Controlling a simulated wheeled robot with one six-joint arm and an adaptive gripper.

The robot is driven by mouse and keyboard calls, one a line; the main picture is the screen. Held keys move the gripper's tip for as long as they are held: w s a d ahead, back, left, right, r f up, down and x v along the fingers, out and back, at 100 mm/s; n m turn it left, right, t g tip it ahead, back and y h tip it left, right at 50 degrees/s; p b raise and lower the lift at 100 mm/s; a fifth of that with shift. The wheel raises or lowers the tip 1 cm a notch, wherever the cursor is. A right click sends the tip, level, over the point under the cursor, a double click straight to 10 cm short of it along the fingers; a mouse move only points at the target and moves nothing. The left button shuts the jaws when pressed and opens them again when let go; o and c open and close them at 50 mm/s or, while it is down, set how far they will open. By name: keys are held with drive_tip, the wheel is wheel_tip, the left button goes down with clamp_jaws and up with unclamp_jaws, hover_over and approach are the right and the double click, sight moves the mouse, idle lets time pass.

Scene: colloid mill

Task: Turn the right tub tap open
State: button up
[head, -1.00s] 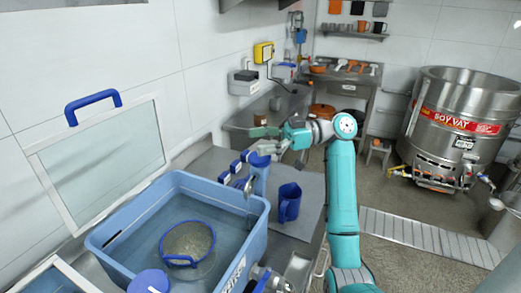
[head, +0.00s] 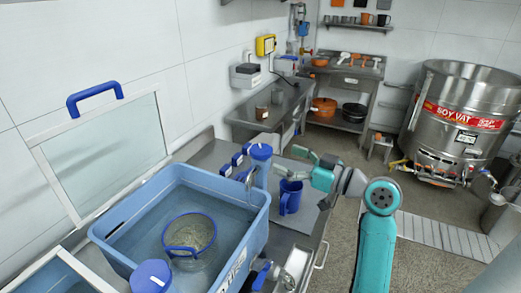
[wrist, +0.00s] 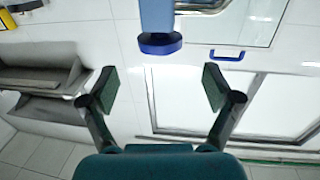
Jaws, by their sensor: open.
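The right tub (head: 256,222) is light blue and holds water, in the lower left of the head view. A tap with a blue handle (head: 262,274) shows at its front right corner, low in the head view; its exact handle angle is hard to tell. My gripper (head: 291,162) is open and empty, above and behind the tap, beside the tub's far right corner and over the blue jug (head: 290,198). In the wrist view my gripper (wrist: 159,88) shows two spread fingers with nothing between them. The tap is not clear in the wrist view.
A light blue post with a dark blue cap (head: 261,152) stands at the tub's far corner, and it shows ahead of my fingers in the wrist view (wrist: 160,44). A blue-rimmed basket (head: 190,233) sits in the tub. A soy vat (head: 462,120) stands right. Floor between is clear.

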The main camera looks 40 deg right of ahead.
sight(261, 149)
drive_tip(key=x, duration=0.8)
drive_tip(key=shift+w, duration=0.15)
drive_tip(key=shift+c, duration=0.2)
drive_tip(key=c, duration=1.1)
